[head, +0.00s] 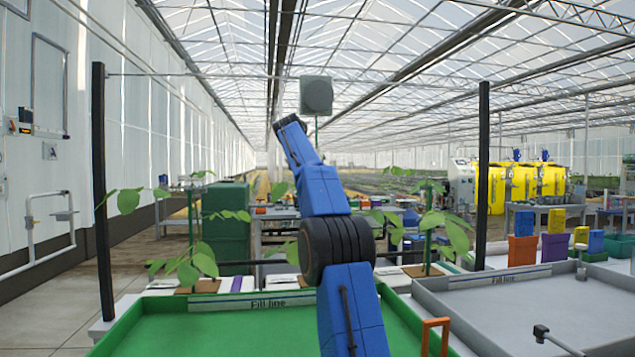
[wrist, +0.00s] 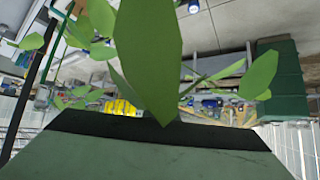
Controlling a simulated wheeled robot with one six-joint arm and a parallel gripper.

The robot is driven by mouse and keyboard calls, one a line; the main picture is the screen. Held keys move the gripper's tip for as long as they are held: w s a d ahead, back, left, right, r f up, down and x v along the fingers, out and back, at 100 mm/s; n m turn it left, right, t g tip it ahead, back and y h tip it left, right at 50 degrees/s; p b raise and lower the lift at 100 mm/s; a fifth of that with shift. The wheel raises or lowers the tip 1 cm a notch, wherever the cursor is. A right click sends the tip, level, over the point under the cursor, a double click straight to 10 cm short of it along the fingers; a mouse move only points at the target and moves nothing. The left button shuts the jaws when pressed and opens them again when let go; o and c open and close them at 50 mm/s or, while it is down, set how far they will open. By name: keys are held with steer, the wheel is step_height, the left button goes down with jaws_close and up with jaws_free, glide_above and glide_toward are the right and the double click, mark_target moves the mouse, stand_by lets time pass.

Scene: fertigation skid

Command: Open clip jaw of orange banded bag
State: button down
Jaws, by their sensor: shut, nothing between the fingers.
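I cannot pick out an orange banded bag or its clip jaw in either view. My blue arm rises through the middle of the head view, over the green tray (head: 255,301), and leans up and left. Its far end is dark and small, and I cannot make out my gripper's fingers there. The wrist view shows large green leaves (wrist: 148,50) close to the camera, and a broad grey-green surface with a dark edge across the bottom. I cannot tell what that surface is, and no fingertips show.
An orange handle (head: 435,322) stands at the green tray's right side. A grey tray (head: 450,300) lies to the right, with a black-ended rod (head: 541,332). Potted plants (head: 195,265) stand behind. A dark post (head: 102,190) rises left, another (head: 482,175) right. A grey box (head: 316,95) shows high up.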

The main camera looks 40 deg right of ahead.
steer(key=shift+w+a+f, duration=0.1)
steer(key=shift+w+f, duration=0.15)
steer(key=shift+f, duration=0.15)
steer(key=shift+s, duration=0.7)
steer(key=shift+s+r, duration=0.15)
steer(key=v, duration=1.7)
steer(key=shift+r, duration=0.1)
